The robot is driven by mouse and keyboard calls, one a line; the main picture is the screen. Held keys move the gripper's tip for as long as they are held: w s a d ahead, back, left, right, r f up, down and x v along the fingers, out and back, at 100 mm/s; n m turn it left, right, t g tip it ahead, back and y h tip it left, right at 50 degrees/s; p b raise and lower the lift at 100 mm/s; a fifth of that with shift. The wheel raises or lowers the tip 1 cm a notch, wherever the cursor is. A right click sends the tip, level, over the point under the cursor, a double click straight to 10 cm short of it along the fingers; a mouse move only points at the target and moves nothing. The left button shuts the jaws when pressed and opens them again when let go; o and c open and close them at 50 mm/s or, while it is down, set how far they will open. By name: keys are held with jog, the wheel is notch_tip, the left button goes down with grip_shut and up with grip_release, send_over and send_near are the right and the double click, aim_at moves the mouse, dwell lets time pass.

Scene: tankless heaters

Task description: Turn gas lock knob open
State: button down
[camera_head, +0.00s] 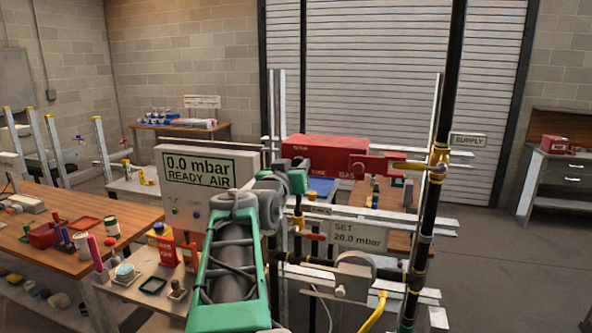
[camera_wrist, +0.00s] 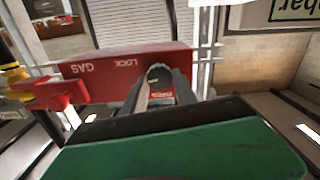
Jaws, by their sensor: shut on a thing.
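The gas lock is a red box (camera_head: 325,152) on the metal frame, ahead of my arm in the head view. In the wrist view the red box (camera_wrist: 92,68) appears upside down, with the words LOCK and GAS on its face. A dark round knob (camera_wrist: 157,73) sits at its end, between my fingers. My gripper (camera_wrist: 159,84) is shut on this knob, one finger on each side. The fingers cover the knob's sides, and its turn position cannot be told. In the head view my arm hides the knob.
A display panel (camera_head: 197,172) reads 0.0 mbar READY AIR at left. A SET 20.0 mbar sign (camera_head: 358,236) stands below. Wooden workbenches stand left; floor shows right.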

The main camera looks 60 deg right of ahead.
jog(key=n+b, duration=0.2)
jog(key=n, duration=0.1)
jog(key=n+b, duration=0.2)
jog(key=n, duration=0.2)
jog(key=shift+w+f+n+b, duration=0.1)
jog(key=shift+f+n+b, duration=0.1)
jog(key=shift+n+b, duration=0.1)
jog(key=n+b, duration=0.1)
jog(key=n, duration=0.3)
jog(key=shift+n, duration=1.9)
jog(key=c, duration=1)
grip_release()
